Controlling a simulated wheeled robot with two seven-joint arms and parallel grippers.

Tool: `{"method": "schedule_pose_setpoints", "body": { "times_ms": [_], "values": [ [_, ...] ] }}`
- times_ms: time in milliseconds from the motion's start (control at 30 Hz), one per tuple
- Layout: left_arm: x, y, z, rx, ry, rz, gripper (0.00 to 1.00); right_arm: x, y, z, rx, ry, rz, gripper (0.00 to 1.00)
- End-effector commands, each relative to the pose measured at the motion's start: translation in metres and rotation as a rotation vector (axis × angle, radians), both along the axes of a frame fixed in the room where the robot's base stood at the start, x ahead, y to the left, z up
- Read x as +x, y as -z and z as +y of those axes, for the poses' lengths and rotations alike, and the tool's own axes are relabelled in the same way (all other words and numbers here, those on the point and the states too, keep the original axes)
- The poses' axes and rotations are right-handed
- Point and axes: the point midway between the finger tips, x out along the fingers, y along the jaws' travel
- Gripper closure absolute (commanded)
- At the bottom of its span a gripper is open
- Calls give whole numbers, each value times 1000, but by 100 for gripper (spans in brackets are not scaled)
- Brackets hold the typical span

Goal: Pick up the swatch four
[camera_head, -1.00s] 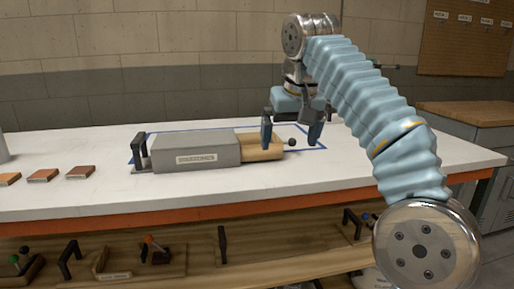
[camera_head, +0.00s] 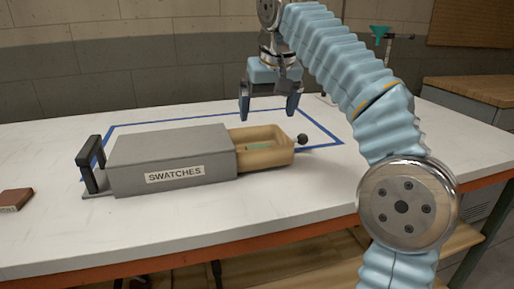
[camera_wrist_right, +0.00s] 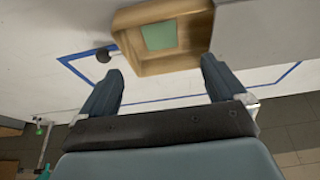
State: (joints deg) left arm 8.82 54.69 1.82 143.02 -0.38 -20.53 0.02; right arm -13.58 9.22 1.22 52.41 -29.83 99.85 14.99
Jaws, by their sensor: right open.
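A grey box labelled SWATCHES (camera_head: 170,150) lies on the white table. Its wooden drawer (camera_head: 283,158) is pulled out at the right end, with a dark round knob (camera_head: 302,139). A green flat swatch (camera_head: 258,147) lies inside the drawer; its number cannot be read. In the right wrist view the green swatch (camera_wrist_right: 159,36) lies on the floor of the wooden drawer (camera_wrist_right: 192,35). My right gripper (camera_head: 270,116) is open and empty, above and behind the drawer, fingers pointing down. It also shows in the right wrist view (camera_wrist_right: 165,85), apart from the drawer. My left gripper is not in view.
A dark upright handle (camera_head: 91,165) stands at the box's left end. Blue tape (camera_head: 140,122) outlines an area around the box. A reddish-brown block (camera_head: 14,200) lies at the table's left edge. A stand with a green funnel (camera_head: 380,33) is at the back right. The front table surface is clear.

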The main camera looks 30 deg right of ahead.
Motion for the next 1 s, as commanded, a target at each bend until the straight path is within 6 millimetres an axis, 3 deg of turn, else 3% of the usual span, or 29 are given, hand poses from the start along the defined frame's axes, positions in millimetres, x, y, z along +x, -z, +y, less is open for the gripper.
{"method": "schedule_pose_setpoints", "body": {
  "times_ms": [200,467,700,1000],
  "values": [
    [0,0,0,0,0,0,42,16,44,-4,0,0,5,2],
    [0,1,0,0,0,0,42,26,68,-7,1,1,2,2],
    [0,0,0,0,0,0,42,38,102,-9,0,0,4,2],
    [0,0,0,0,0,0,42,43,112,-10,1,0,0,2]
  ]
}}
